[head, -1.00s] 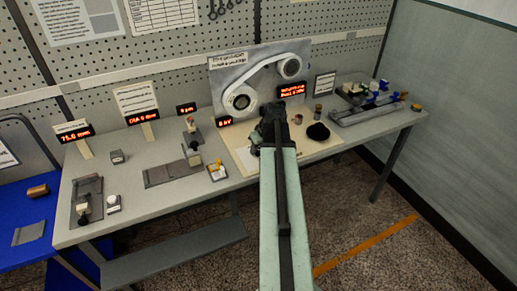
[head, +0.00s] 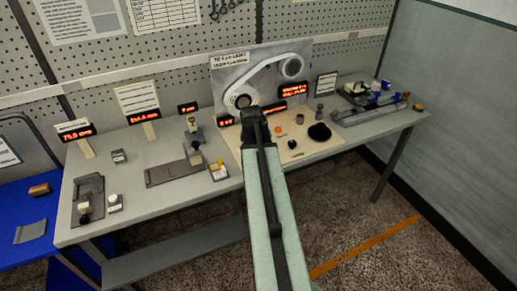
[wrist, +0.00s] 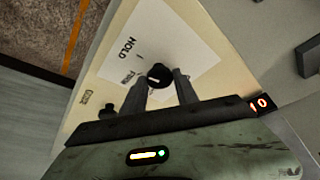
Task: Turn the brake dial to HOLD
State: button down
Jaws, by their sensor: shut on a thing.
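The brake dial is a small black knob (wrist: 159,75) with a short white mark on top. In the wrist view it sits on a white plate (wrist: 180,45) printed HOLD, with a second smaller word beside it that looks like FREE. I cannot tell which word the white mark points at. My gripper (wrist: 160,80) is shut on the dial, one finger on each side of it. In the head view my gripper (head: 253,115) is over the left part of the cream board, and the arm hides the dial.
A grey panel (head: 262,60) with a belt over two spindles stands behind the gripper. On the cream board (head: 312,150) are a black knob (head: 292,144), an orange piece (head: 278,129) and a black round pad (head: 319,132). Red displays stand close by.

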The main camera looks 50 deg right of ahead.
jog(key=shift+w+a+m+g, duration=0.1)
jog(key=shift+m+g, duration=0.2)
jog(key=shift+m, duration=0.3)
jog(key=c, duration=0.9)
grip_release()
jog(key=shift+c, duration=0.2)
jog(key=p+v, duration=0.7)
jog(key=shift+a+r, duration=0.2)
jog(key=shift+r, duration=0.15)
